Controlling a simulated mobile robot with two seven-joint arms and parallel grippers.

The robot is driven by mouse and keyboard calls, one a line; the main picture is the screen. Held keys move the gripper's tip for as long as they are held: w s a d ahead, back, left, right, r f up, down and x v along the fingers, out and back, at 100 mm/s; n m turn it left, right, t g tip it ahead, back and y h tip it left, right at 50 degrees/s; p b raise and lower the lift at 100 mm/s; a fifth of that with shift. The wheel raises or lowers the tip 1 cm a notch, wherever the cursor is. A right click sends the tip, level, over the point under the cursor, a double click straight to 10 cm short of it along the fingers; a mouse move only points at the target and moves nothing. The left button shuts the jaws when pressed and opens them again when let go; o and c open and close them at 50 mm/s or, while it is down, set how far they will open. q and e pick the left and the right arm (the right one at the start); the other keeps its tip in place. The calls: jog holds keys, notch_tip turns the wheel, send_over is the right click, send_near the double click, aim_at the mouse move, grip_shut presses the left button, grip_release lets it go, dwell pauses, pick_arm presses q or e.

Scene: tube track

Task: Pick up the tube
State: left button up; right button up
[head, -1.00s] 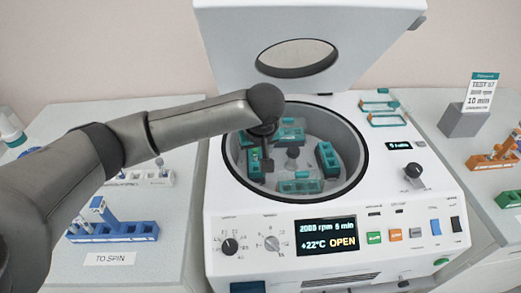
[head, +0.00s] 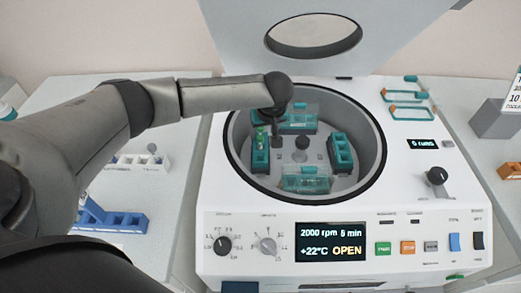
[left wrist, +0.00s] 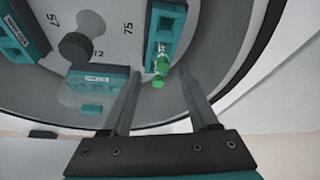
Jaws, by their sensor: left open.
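A tube with a green cap (head: 261,136) stands in the left teal bucket (head: 260,160) of the open centrifuge (head: 375,205). In the left wrist view the tube (left wrist: 162,66) sits at the end of a teal bucket, with its green cap towards me. My left gripper (head: 277,138) is over the bowl, just right of the tube in the head view. In the left wrist view its open fingers (left wrist: 160,76) point at the tube, which shows between the fingertips. I cannot tell how far apart in depth they are. My right gripper is not in view.
The bowl rim (head: 372,185) surrounds the gripper. Other teal buckets (head: 342,151) and the rotor hub (head: 302,142) stand close by. The raised lid (head: 380,35) is behind. A blue rack (head: 125,222) stands on the left table.

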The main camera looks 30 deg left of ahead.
aim_at(260, 138)
pick_arm(q)
jog(key=shift+s+b+x, duration=0.2)
jog(key=shift+b+x, duration=0.5)
jog(key=shift+x, duration=2.05)
jog(key=shift+a, duration=0.15)
jog(key=shift+c, duration=0.3)
grip_shut()
